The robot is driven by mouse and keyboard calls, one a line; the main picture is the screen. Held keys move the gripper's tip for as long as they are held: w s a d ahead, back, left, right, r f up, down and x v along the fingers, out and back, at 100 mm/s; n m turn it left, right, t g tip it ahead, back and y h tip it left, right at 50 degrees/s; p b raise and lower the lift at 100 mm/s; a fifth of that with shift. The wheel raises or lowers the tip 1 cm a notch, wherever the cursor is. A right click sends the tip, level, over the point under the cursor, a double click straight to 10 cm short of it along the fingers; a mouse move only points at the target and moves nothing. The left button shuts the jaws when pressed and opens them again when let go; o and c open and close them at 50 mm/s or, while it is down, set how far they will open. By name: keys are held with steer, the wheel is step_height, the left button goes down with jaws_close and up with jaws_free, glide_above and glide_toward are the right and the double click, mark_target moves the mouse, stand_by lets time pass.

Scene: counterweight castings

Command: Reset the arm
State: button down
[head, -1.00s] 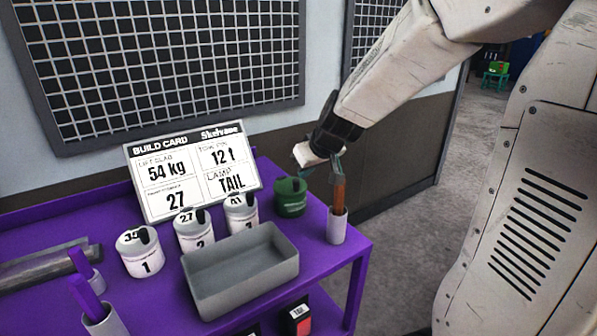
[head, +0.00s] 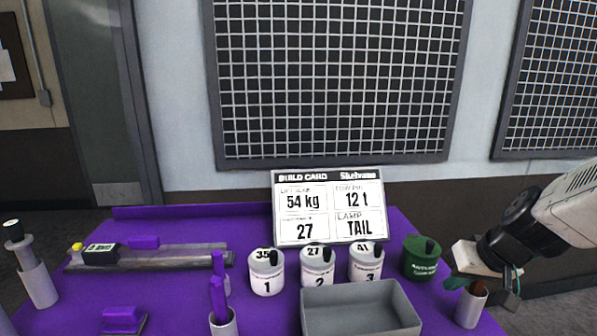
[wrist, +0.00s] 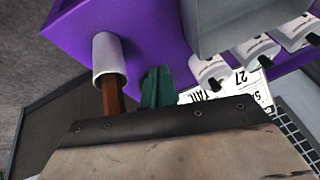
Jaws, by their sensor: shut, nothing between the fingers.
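My gripper (head: 460,283) is at the right side of the purple table in the head view, close to a white cup (head: 467,310) that holds a brown-handled tool. In the wrist view my green fingers (wrist: 157,86) are together with nothing between them. The brown handle (wrist: 112,97) stands in its white cup (wrist: 108,58) just left of the fingers, outside them. The lower handle shows, while its upper part is hidden by the gripper body.
A green canister (head: 421,262) stands close left of my gripper. Numbered white canisters (head: 317,272), a grey bin (head: 362,318) and the build card (head: 329,207) are further left. A grey rail (head: 150,258) lies on the left of the purple table (head: 185,225).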

steer(key=s+a+r+g+h, duration=0.1)
steer(key=s+r, duration=0.3)
steer(key=s, duration=0.5)
steer(key=s+a+r+g+h, duration=0.1)
steer(key=s+a+r, duration=0.3)
steer(key=s, duration=0.5)
steer(key=shift+s+r+n+g, duration=0.3)
steer(key=shift+r+n+g, duration=0.1)
steer(key=shift+g, duration=0.4)
